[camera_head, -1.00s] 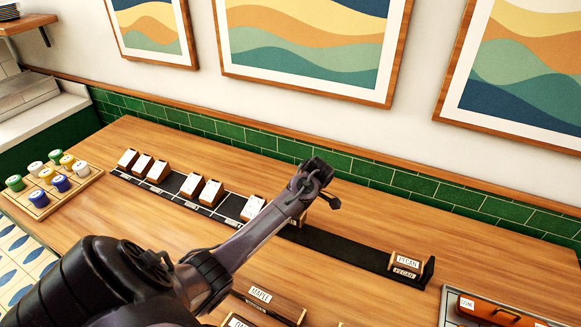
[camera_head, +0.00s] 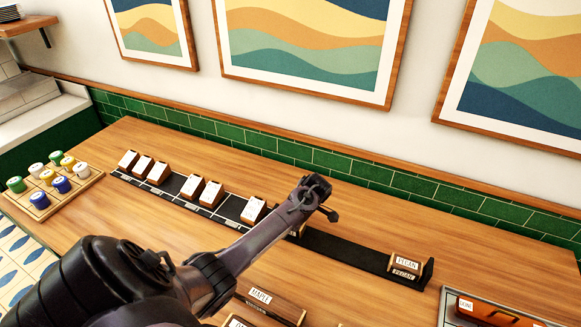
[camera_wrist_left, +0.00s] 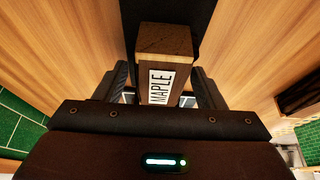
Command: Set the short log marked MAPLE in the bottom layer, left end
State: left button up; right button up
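The short MAPLE log (camera_wrist_left: 158,85) shows in the left wrist view as a wood block with a white label, between the two fingers of my left gripper (camera_wrist_left: 160,72). Only a sliver of the log shows there. I cannot tell whether the log touches the rack. A PECAN block (camera_head: 405,262) stands at the rack's right end. My right gripper is not in view.
Another, longer MAPLE log (camera_head: 268,303) lies on the table in front. A black strip with several white-labelled blocks (camera_head: 196,186) runs left of the rack. A wooden tray (camera_head: 85,187) of coloured jars stands far left, a metal tray (camera_head: 452,300) at right.

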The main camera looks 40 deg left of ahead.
pick_arm(q)
jog(key=shift+r, duration=0.1)
jog(key=b+v, duration=0.2)
jog(key=v, duration=1)
jog(key=shift+b, duration=0.35)
jog(key=shift+r, duration=0.1)
